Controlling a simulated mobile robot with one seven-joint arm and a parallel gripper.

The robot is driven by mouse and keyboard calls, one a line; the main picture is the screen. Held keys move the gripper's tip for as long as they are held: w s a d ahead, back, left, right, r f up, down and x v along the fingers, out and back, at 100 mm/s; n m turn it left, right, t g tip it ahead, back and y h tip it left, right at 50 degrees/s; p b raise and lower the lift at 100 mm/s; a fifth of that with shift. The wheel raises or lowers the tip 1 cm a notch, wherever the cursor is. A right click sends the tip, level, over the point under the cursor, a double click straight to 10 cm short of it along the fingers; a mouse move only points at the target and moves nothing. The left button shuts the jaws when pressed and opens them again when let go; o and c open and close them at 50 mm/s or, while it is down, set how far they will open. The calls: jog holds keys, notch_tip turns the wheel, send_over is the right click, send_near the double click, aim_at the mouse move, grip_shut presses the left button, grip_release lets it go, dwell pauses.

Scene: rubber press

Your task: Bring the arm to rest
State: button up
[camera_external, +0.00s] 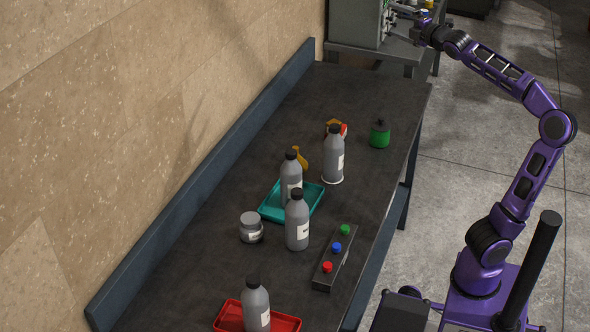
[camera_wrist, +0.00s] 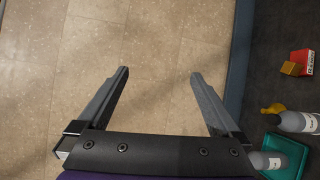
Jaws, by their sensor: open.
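My purple arm reaches from the right of the external view to the top. My gripper (camera_external: 402,20) is there, in front of or beside a grey machine (camera_external: 355,22) at the far end of the bench; whether they touch I cannot tell. In the wrist view my gripper (camera_wrist: 160,73) has its two dark fingers wide apart. Nothing is between them, and the tan tiled wall (camera_wrist: 150,35) fills the view beyond.
The dark bench (camera_external: 260,150) carries several grey bottles (camera_external: 297,225), a teal tray (camera_external: 275,210), a red tray (camera_external: 285,322), a button box (camera_external: 335,260), a jar (camera_external: 251,228) and a green container (camera_external: 380,135). The bench's far end is clear.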

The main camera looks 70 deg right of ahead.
jog(key=s+a+f+m+g+y+p, duration=0.1)
jog(key=a+f+m+g+y, duration=0.2)
jog(key=a+f, duration=0.6)
jog(key=s+a+f+m+y, duration=0.2)
jog(key=a+f+m+y, duration=0.25)
jog(key=a, duration=0.85)
jog(key=s+a+f+m+g, duration=0.2)
jog(key=s+a+f+g, duration=0.1)
jog(key=s+a+f, duration=0.3)
jog(key=s+a+f+m+g+y+p, duration=0.1)
jog(key=s+a+f+m+g, duration=0.2)
jog(key=s+a+f, duration=0.3)
jog(key=a+f, duration=0.5)
jog(key=shift+f+m, duration=0.35)
jog(key=shift+f, duration=0.05)
jog(key=shift+y, duration=0.25)
